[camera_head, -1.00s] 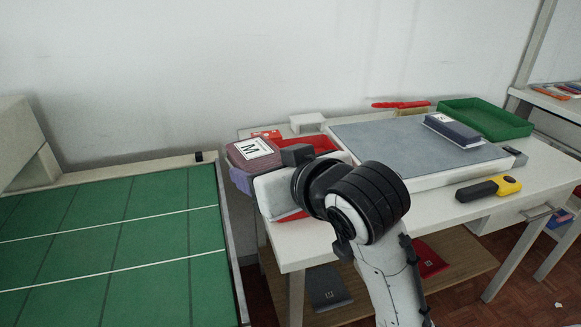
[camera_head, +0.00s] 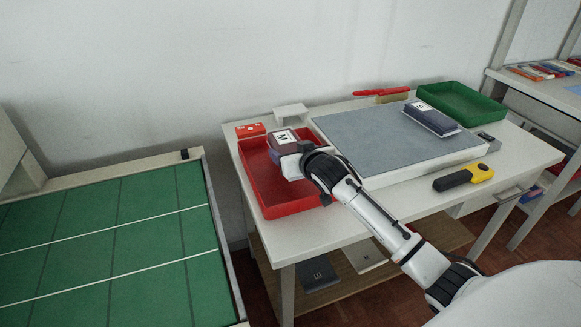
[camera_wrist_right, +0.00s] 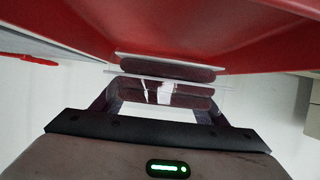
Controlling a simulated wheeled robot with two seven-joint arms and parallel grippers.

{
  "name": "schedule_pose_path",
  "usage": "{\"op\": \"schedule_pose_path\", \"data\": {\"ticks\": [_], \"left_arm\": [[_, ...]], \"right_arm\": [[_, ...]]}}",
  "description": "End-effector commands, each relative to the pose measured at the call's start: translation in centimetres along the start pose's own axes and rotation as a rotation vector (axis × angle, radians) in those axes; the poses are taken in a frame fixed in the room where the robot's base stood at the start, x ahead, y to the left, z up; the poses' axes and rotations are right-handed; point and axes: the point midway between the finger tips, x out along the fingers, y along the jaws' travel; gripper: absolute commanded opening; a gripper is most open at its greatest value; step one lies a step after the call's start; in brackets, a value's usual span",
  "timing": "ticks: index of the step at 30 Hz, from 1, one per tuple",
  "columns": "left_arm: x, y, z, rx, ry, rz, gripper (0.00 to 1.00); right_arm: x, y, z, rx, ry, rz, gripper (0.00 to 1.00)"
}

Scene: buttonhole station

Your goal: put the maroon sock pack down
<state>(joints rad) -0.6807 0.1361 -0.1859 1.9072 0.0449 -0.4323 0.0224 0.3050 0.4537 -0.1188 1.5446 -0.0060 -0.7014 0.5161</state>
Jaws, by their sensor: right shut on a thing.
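The maroon sock pack (camera_head: 283,137), with a white label marked M, is over the back right part of the red tray (camera_head: 268,196). My right gripper (camera_head: 291,150) is shut on it; its wrist hides part of the pack. In the right wrist view the pack (camera_wrist_right: 165,96) sits between the fingers, with the red tray (camera_wrist_right: 230,45) close by. I cannot tell whether the pack touches the tray floor. My left gripper is not in view.
A grey board (camera_head: 375,140) lies right of the tray, with a dark blue pack (camera_head: 431,118) on it. A green tray (camera_head: 461,101) stands at the back right. A yellow and black tool (camera_head: 463,177) lies in front. The red tray's left and front floor is clear.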

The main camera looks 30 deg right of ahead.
Motion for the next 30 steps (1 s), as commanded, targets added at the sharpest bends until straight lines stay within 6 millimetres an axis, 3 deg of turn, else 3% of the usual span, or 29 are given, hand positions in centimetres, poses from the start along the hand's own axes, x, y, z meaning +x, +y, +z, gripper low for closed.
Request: {"op": "schedule_pose_path", "data": {"ticks": [13, 25, 26, 28, 30], "left_arm": [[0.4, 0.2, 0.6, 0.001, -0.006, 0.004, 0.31], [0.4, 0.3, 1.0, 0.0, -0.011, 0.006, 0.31], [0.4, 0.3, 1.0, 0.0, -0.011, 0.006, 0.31], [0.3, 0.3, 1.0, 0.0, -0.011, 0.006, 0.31], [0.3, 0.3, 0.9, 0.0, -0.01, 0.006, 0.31]], "right_arm": [[1.9, -0.1, 4.6, 0.001, 0.001, -0.001, 0.4], [2.1, -0.1, 5.1, 0.0, 0.002, -0.001, 0.4], [2.1, 0.0, 5.1, -0.001, 0.001, 0.0, 0.7], [2.1, 0.0, 5.1, -0.001, 0.001, 0.0, 0.81], [2.1, 0.0, 5.1, -0.001, 0.0, 0.0, 0.85]]}}
